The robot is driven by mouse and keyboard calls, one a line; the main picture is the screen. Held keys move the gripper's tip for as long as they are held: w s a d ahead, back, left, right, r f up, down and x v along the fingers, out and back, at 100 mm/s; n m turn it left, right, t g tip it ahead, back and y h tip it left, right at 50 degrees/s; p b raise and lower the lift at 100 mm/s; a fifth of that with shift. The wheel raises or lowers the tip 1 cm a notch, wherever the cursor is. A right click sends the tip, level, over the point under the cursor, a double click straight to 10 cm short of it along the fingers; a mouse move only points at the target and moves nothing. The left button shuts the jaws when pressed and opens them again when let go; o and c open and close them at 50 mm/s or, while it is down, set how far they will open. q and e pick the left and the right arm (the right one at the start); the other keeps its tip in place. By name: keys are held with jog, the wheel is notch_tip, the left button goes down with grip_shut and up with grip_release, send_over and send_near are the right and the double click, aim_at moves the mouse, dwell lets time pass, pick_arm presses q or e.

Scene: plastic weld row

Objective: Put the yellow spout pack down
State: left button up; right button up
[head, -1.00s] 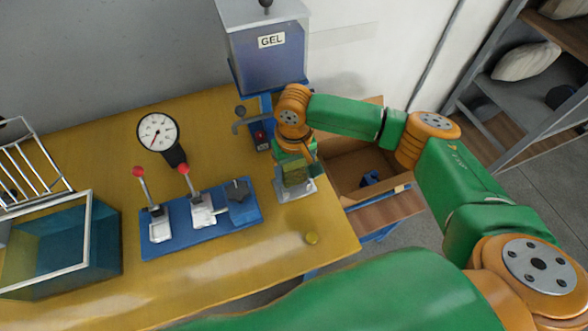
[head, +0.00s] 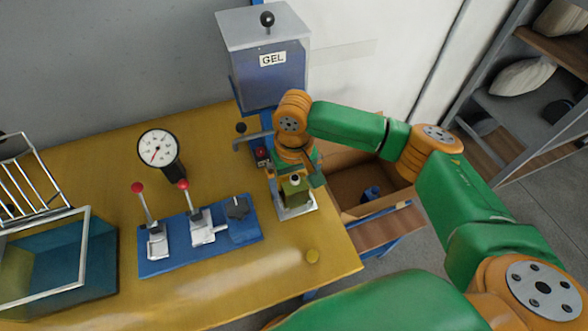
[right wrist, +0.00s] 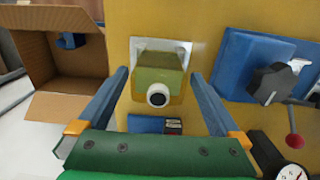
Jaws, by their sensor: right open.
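The yellow spout pack (head: 295,190) is a small olive-yellow block with a white round spout on top. It stands upright on a pale metal plate (head: 305,211) near the right end of the yellow table. In the right wrist view the pack (right wrist: 160,66) sits between the two blue fingers of my right gripper (right wrist: 158,75), with a gap on each side. My right gripper (head: 296,178) is open, and its body is just behind and above the pack in the head view. My left gripper is not in view.
The GEL tank (head: 265,75) stands behind my right gripper. A blue clamp base (head: 185,250) with red-knobbed levers lies left of the plate. An open cardboard box (head: 350,190) is at the right.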

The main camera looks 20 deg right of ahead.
notch_tip(320, 180, up, 10)
jog(key=shift+f, duration=0.1)
dwell(0.7)
